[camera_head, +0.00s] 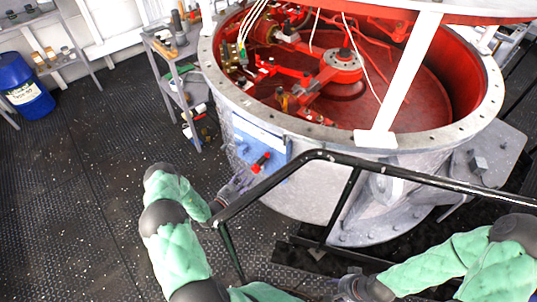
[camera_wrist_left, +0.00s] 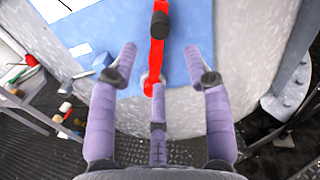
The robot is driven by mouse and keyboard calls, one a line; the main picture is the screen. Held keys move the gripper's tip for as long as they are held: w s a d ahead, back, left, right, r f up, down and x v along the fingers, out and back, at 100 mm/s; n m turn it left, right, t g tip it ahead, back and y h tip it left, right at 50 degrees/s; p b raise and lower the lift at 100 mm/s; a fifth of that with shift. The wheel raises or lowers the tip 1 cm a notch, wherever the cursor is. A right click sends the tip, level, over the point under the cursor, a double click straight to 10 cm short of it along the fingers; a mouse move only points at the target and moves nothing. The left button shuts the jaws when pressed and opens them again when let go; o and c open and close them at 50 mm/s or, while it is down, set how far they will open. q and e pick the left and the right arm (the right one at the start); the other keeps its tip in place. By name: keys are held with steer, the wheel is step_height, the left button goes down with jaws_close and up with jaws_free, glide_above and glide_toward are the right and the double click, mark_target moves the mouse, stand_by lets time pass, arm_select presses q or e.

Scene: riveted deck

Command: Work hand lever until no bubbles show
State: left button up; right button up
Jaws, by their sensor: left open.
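The hand lever (camera_head: 260,163) is red with a dark grip and sits on a blue panel (camera_head: 243,133) on the side of the big grey drum. In the left wrist view the lever (camera_wrist_left: 157,58) stands upright, its black knob toward the top. My left gripper (camera_head: 238,183) is open just in front of the panel. In the left wrist view its purple-grey fingers (camera_wrist_left: 160,58) are spread on both sides of the lever, with a third finger below; no contact shows. My right gripper (camera_head: 350,287) is low at the bottom edge, its fingers unclear. No bubbles can be made out.
A black handrail (camera_head: 350,160) runs between me and the grey drum (camera_head: 300,185), close to my left forearm. A grey shelf trolley (camera_head: 170,75) with small items stands left of the drum. A blue barrel (camera_head: 25,88) is at far left. The left deck is clear.

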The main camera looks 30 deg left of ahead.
mark_target(260, 163)
arm_select(q)
steer(key=w+b, duration=0.1)
steer(key=w, duration=0.2)
steer(key=w+d, duration=0.1)
steer(key=w, duration=0.3)
steer(key=w+d+b, duration=0.1)
steer(key=w, duration=0.2)
steer(key=shift+w+b, duration=0.3)
steer(key=shift+b, duration=0.05)
jaws_close()
